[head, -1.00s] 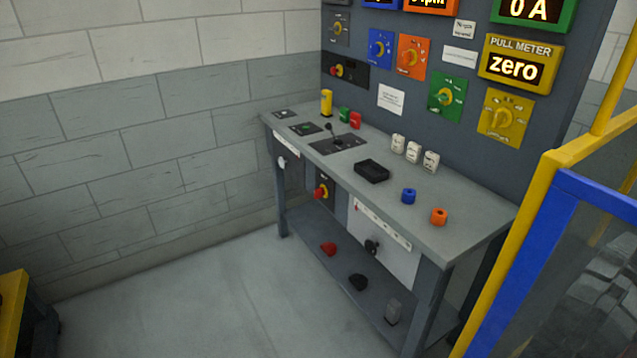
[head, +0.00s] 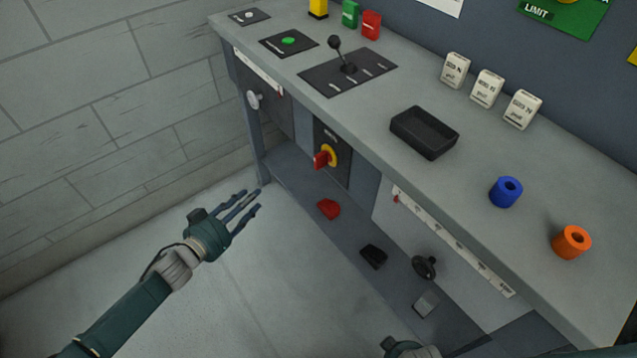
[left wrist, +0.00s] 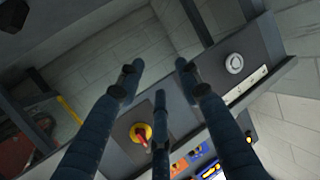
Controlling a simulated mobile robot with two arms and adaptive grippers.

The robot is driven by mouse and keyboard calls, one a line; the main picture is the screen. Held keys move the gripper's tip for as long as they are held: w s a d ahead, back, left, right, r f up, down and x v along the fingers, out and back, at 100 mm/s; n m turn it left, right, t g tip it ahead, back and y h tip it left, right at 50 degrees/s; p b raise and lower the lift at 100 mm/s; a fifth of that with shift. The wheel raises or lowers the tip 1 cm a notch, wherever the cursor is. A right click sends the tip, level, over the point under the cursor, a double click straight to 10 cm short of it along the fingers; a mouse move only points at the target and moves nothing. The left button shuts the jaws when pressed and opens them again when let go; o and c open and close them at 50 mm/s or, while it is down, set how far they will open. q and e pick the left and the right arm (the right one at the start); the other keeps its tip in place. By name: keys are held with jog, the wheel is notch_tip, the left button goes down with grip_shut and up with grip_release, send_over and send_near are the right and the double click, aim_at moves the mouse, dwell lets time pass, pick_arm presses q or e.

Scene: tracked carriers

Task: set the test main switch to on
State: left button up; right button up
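A rotary switch (head: 326,157) with a red handle on a yellow disc sits on a dark plate under the bench top. It also shows in the left wrist view (left wrist: 141,134). Its lettering is too small to read, so I cannot confirm its label or setting. My left gripper (head: 246,203) is open and empty, its fingers spread, to the left of the switch and lower in the picture, apart from it. In the left wrist view its three fingers (left wrist: 160,80) have nothing between them. Only a part of my right gripper (head: 408,348) shows at the bottom edge.
The bench top (head: 375,165) overhangs the switch. A white round knob (head: 254,100) is left of it and a black handwheel (head: 424,266) to the right. A red piece (head: 328,209) and a black piece (head: 373,256) lie on the lower shelf. The left floor is clear.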

pick_arm(q)
jog(key=d+r+m+h+b, duration=0.2)
jog(key=d+r+h, duration=0.1)
jog(key=d+r, duration=0.2)
jog(key=m+g+h+b, duration=0.2)
jog(key=m+g+h, duration=0.1)
jog(key=h, duration=0.1)
send_near(316, 166)
jog(key=x, duration=1)
jog(key=shift+d+f, duration=0.1)
jog(key=shift+d, duration=0.05)
jog(key=shift+w+d, duration=0.2)
jog(key=shift+w, duration=0.05)
pick_arm(e)
jog(key=w+r, duration=0.4)
jog(key=r, duration=0.3)
jog(key=shift+w+a+t, duration=0.25)
jog(key=shift+t, duration=0.15)
jog(key=shift+r, duration=0.1)
pick_arm(q)
grip_shut()
